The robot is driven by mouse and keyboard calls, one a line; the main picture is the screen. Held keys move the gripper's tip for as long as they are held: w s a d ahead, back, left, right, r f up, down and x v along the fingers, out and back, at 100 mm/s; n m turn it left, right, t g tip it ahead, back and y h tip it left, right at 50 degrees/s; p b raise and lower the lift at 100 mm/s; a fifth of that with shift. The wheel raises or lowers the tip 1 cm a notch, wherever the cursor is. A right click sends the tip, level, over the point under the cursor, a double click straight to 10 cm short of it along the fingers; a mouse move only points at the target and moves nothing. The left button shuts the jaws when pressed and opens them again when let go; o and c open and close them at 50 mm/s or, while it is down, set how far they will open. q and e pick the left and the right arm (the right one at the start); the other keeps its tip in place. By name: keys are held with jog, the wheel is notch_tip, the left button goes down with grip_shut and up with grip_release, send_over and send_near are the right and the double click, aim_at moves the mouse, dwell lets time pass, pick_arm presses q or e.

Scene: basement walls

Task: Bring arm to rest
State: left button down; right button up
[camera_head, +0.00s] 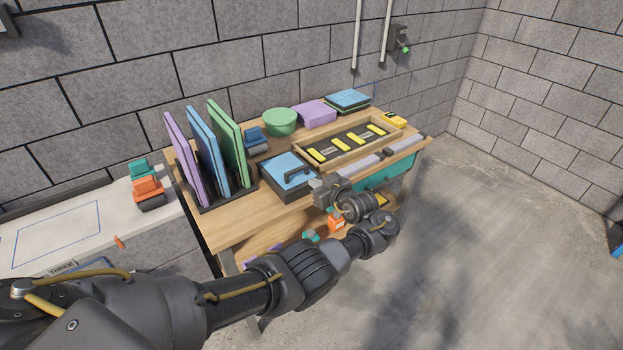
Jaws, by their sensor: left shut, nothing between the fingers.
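My left arm reaches in from the bottom left and extends toward the front edge of the wooden workbench (225,232). My left gripper (318,190) is small in the view, just in front of the bench's front edge and beside the blue-lidded case (289,172). It is shut and empty. I cannot tell whether it touches the case. My arm hides part of the bench's front and lower shelf. My right gripper is not in view.
A rack with purple, blue and green panels (228,142) stands on the bench. A green bowl (281,121), a purple box (314,112) and a wooden tray (300,158) with yellow pieces are behind. A white counter (60,245) adjoins left. The floor (480,250) at right is clear.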

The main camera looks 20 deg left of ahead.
pick_arm(q)
jog(key=w+d+f+m+t+h, duration=0.3)
jog(key=w+d+f+m+h, duration=0.1)
jog(key=w+f+m, duration=0.2)
jog(key=s+d+f+m+h, duration=0.1)
jog(key=s+f+m+h, duration=0.2)
jog(key=f, duration=0.6)
jog(key=s+d+f+m+h, duration=0.1)
jog(key=s+d+f+m, duration=0.3)
jog(key=f, duration=0.6)
jog(key=s+a+f+m+g+h, duration=0.15)
jog(key=s+f+g+h, duration=0.25)
jog(key=s+f, duration=1.55)
jog(key=s+a+f+g, duration=0.1)
jog(key=s+a+f, duration=0.1)
jog(key=s, duration=1.2)
jog(key=s+a+f+g, duration=0.2)
jog(key=s+f, duration=0.1)
jog(key=s, duration=1.1)
jog(key=s+a+f+g, duration=0.2)
jog(key=s+f, duration=0.1)
jog(key=s, duration=1.1)
jog(key=shift+f+h, duration=0.2)
jog(key=shift+h, duration=0.1)
